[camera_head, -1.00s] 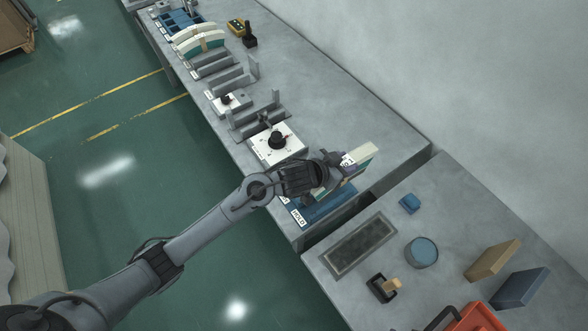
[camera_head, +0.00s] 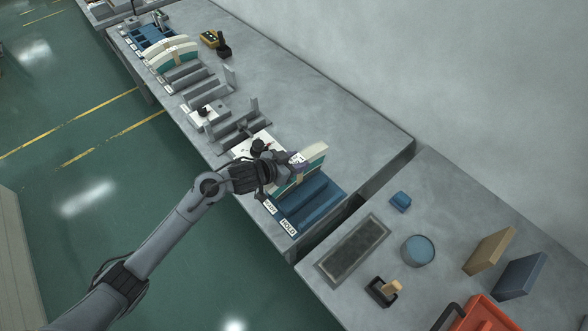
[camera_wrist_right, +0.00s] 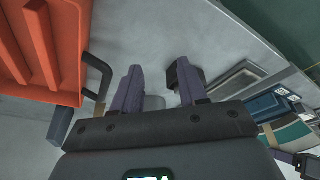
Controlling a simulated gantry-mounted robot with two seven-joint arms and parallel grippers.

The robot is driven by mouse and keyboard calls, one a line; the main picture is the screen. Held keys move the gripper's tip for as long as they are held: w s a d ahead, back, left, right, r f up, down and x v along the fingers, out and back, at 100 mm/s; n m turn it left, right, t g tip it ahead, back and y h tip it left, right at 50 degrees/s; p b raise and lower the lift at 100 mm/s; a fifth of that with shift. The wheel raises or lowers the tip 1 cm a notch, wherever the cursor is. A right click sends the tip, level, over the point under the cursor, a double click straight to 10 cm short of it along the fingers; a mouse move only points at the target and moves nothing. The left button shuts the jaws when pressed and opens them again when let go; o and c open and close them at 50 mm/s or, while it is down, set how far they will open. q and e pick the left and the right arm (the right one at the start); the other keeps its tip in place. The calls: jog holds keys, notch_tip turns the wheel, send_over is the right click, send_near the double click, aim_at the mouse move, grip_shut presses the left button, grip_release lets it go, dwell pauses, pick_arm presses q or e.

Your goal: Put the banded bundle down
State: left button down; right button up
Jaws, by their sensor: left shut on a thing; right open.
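The banded bundle (camera_head: 313,159), cream and teal, stands upright in my left gripper (camera_head: 285,168). The gripper is shut on its near end. The bundle is at the far-left side of the blue tray (camera_head: 318,203), whose front carries a HOLD label and a second label. I cannot tell whether the bundle's bottom touches the tray. In the right wrist view the bundle (camera_wrist_right: 292,136) shows beside the blue tray (camera_wrist_right: 268,106). My right gripper (camera_wrist_right: 160,85) is open and empty, above the grey bench on the right.
A white plate with a black knob (camera_head: 259,146) stands close left of my left gripper. More grey fixtures and cream-teal bundles (camera_head: 172,55) line the bench. A gap separates it from the right bench, with a dark mat (camera_head: 352,250), round blue-topped tub (camera_head: 419,250) and orange bin (camera_head: 480,316).

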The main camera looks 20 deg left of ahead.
pick_arm(q)
jog(key=shift+a+f, duration=0.15)
jog(key=shift+a, duration=0.2)
jog(key=shift+f+b, duration=0.45)
jog(key=shift+f, duration=1.5)
jog(key=shift+f, duration=0.15)
jog(key=c, duration=0.6)
grip_release()
jog(key=shift+f, duration=0.1)
